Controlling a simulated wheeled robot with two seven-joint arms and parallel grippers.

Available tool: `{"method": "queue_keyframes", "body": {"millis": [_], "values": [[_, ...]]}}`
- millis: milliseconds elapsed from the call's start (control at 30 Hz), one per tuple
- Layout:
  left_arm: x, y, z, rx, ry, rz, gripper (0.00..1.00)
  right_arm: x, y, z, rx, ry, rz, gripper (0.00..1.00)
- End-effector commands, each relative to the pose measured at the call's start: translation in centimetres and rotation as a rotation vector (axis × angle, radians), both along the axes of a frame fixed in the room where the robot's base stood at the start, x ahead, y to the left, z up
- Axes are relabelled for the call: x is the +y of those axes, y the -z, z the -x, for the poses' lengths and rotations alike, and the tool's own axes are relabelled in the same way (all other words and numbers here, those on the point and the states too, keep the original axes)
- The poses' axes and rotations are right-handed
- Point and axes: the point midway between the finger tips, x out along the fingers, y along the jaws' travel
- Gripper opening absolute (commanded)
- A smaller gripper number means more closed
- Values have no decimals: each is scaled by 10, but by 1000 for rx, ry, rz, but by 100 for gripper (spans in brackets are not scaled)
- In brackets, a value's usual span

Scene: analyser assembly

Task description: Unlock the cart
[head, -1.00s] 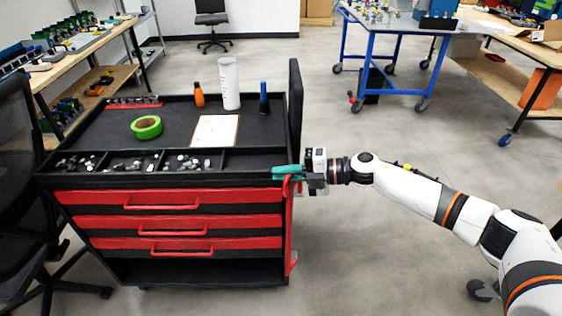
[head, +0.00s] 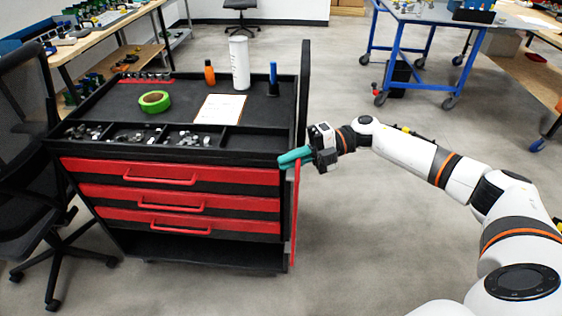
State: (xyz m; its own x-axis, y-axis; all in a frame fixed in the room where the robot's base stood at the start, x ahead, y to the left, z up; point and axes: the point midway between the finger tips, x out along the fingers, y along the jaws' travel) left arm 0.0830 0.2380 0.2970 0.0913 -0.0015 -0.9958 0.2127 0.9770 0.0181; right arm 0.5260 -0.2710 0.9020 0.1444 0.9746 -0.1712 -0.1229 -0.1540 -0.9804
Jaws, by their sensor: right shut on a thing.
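The cart (head: 185,150) is a black tool cart with red drawer fronts (head: 180,197), all shut. A narrow red bar (head: 295,215) runs upright along its front right edge. My right gripper (head: 322,158) is at the cart's upper right front corner, near the top of the red bar. It is shut on a teal thing (head: 296,157) that points left across the corner. Whether the teal thing touches the bar or the cart is hidden. My left gripper is out of view.
The cart top holds green tape (head: 155,102), an orange bottle (head: 209,73), a white cylinder (head: 240,64), a blue bottle (head: 273,79) and a paper sheet (head: 220,109). A black chair (head: 30,160) stands close on the left. Floor right of the cart is clear.

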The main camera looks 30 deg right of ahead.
Motion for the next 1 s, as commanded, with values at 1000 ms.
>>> {"method": "queue_keyframes", "body": {"millis": [1000], "values": [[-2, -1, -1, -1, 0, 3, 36, -1, -2, 2, 0, -5, 1, 33]]}}
